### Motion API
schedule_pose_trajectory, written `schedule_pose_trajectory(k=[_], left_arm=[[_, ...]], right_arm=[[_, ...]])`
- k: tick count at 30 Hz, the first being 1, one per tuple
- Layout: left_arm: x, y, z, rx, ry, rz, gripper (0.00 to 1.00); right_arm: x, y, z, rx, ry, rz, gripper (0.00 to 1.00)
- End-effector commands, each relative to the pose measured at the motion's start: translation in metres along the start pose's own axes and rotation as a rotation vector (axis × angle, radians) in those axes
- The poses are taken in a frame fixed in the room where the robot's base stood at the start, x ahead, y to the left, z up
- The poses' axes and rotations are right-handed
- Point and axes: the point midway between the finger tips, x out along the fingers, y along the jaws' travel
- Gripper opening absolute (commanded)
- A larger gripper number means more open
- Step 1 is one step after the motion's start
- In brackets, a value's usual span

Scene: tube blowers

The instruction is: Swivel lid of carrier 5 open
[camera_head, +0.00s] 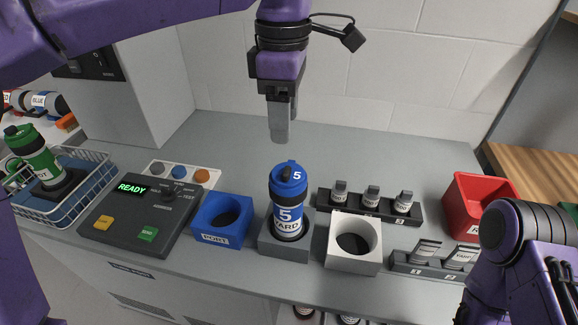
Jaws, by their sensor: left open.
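Carrier 5 (288,213) is a blue and white canister marked 5. It stands upright in a grey square holder (287,249) at the middle of the counter. Its blue lid (288,176) with a dark latch sits on top and looks closed. My left gripper (279,135) hangs pointing down above and slightly behind the lid, apart from it. It is open with nothing between its fingers, which overlap in this view. Only a purple part of my right arm shows at the lower right; its fingertips are not visible.
A blue PORT block (209,238) stands left of the carrier, a white ring block (340,262) right. A control panel (140,218) reads READY. A green carrier (36,158) sits in a wire basket (97,182). A red bin (462,184) stands right.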

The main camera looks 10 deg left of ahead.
Motion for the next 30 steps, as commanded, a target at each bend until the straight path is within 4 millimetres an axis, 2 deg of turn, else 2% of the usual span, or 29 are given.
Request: schedule_pose_trajectory(k=[4,12,15,19,26,27,29,30], left_arm=[[0.02,0.0,0.002,0.007,0.002,-0.004,0.57],[0.079,0.0,0.002,0.007,0.003,-0.005,0.57],[0.094,0.0,0.002,0.006,0.003,-0.003,0.57],[0.104,0.0,0.002,0.004,0.002,-0.003,0.57],[0.105,0.0,0.001,0.003,0.001,-0.001,0.57],[0.105,0.0,0.001,0.003,0.001,-0.001,0.51],[0.105,0.0,0.001,0.002,0.001,-0.001,0.31],[0.105,0.0,0.001,0.002,0.001,-0.001,0.18]], right_arm=[[0.003,0.0,0.001,0.0,0.0,0.0,0.43],[0.005,-0.001,0.002,0.0,0.0,0.0,0.43],[0.004,-0.001,0.002,0.0,0.0,0.0,0.43],[0.004,-0.001,0.002,0.0,0.0,0.0,0.43],[0.004,-0.001,0.002,0.0,0.001,0.0,0.43],[0.004,-0.001,0.002,0.0,0.001,0.0,0.43],[0.004,-0.001,0.002,0.0,0.0,0.0,0.43],[0.004,-0.001,0.002,0.0,0.0,0.0,0.43]])
